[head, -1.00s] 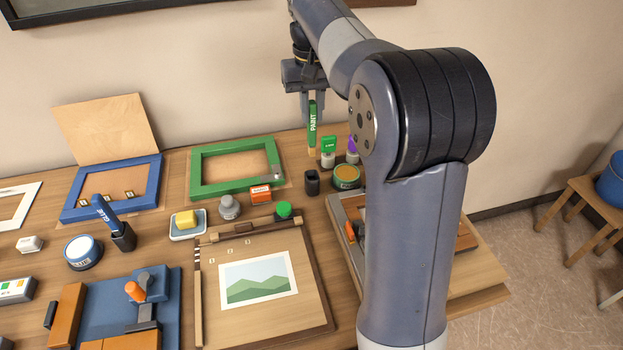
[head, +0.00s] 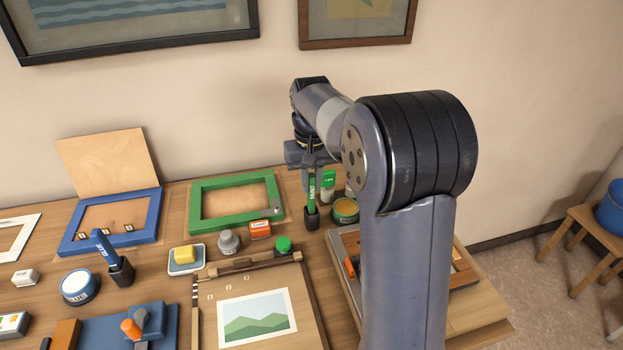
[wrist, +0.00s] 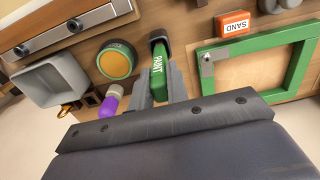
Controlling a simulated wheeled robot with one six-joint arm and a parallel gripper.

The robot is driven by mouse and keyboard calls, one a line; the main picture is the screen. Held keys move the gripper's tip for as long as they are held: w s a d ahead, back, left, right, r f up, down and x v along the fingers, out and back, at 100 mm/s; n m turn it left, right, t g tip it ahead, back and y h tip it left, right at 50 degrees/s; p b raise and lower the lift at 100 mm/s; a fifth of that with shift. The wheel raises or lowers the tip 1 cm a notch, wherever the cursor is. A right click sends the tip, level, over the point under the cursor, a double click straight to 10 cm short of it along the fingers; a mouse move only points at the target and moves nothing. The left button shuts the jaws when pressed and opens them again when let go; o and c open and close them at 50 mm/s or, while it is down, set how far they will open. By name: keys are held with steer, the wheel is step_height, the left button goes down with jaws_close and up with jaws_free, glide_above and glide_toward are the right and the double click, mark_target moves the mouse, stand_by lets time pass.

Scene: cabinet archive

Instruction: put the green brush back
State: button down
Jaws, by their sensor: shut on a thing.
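The green brush (head: 312,188) has PAINT written on its handle and stands close to upright. My gripper (head: 312,170) is shut on it from above. The brush's lower end is at the mouth of a small black holder (head: 311,219) and appears to be inside it; the bristles are hidden. In the wrist view the green brush (wrist: 158,76) lies between the two fingers of my gripper (wrist: 160,86), with the black holder (wrist: 158,37) around its far end.
A green frame (head: 197,205) and an orange SAND box (head: 260,229) lie to the left. A blue GLUE brush (head: 104,246) stands in another black holder (head: 121,273).

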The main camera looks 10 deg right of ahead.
steer(key=c, duration=1.4)
jaws_free()
steer(key=shift+f, duration=0.1)
steer(key=shift+o, duration=0.2)
steer(key=shift+f+b, duration=0.15)
steer(key=shift+b, duration=0.3)
steer(key=r, duration=1.1)
steer(key=shift+w+d, duration=0.15)
steer(key=shift+d, duration=0.15)
steer(key=f, duration=1)
steer(key=shift+a+f, duration=0.3)
steer(key=shift+f, duration=0.1)
steer(key=shift+p, duration=0.3)
steer(key=shift+r, duration=0.1)
